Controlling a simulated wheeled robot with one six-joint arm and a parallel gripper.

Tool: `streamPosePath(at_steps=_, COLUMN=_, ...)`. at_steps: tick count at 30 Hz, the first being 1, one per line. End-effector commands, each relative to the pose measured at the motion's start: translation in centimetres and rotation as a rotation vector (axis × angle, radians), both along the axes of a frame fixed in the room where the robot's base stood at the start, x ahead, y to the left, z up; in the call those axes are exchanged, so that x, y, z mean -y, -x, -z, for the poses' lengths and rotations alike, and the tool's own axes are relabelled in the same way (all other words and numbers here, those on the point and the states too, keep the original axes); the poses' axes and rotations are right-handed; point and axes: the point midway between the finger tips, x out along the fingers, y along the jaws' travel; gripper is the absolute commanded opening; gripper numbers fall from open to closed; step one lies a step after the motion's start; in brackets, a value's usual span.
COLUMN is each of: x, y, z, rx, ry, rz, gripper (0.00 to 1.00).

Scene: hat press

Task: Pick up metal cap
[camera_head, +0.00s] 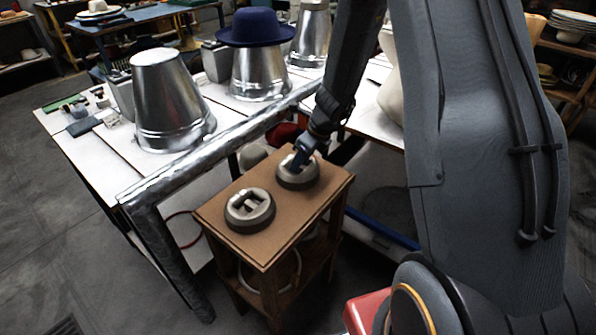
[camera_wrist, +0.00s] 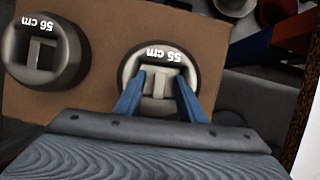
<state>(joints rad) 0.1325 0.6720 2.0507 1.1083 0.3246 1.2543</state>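A round grey metal cap marked "55 cm" (camera_wrist: 190,57) lies on the small wooden table. It has a bar handle across its recessed centre. In the head view the same cap (camera_head: 297,183) is at the table's far right end, partly hidden by my gripper (camera_head: 301,158). In the wrist view the two blue fingers of my gripper (camera_wrist: 161,76) are apart, with their tips down at the cap's recess on either side of the handle. Whether they touch the handle I cannot tell. A second cap marked "56 cm" (camera_wrist: 70,52) lies to the left; it also shows in the head view (camera_head: 250,210).
The wooden table (camera_head: 218,214) stands beside a metal-framed white workbench (camera_head: 70,128). The bench holds shiny bucket-shaped forms (camera_head: 172,100), one with a blue hat (camera_head: 255,27). A bench rail (camera_head: 215,140) runs close behind the table.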

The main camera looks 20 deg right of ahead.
Motion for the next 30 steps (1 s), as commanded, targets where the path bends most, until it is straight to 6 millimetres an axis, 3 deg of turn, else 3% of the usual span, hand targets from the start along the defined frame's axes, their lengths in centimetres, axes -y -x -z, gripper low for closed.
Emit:
streamPosePath(at_steps=4, x=0.00, y=0.00, z=-0.03, rx=0.000, ry=0.000, rz=0.000, gripper=0.36)
streamPosePath(at_steps=11, x=0.00, y=0.03, z=-0.03, rx=0.000, ry=0.000, rz=-0.001, gripper=0.00)
streamPosePath(at_steps=30, x=0.01, y=0.04, z=-0.04, rx=-0.001, ry=0.001, rz=-0.001, gripper=0.00)
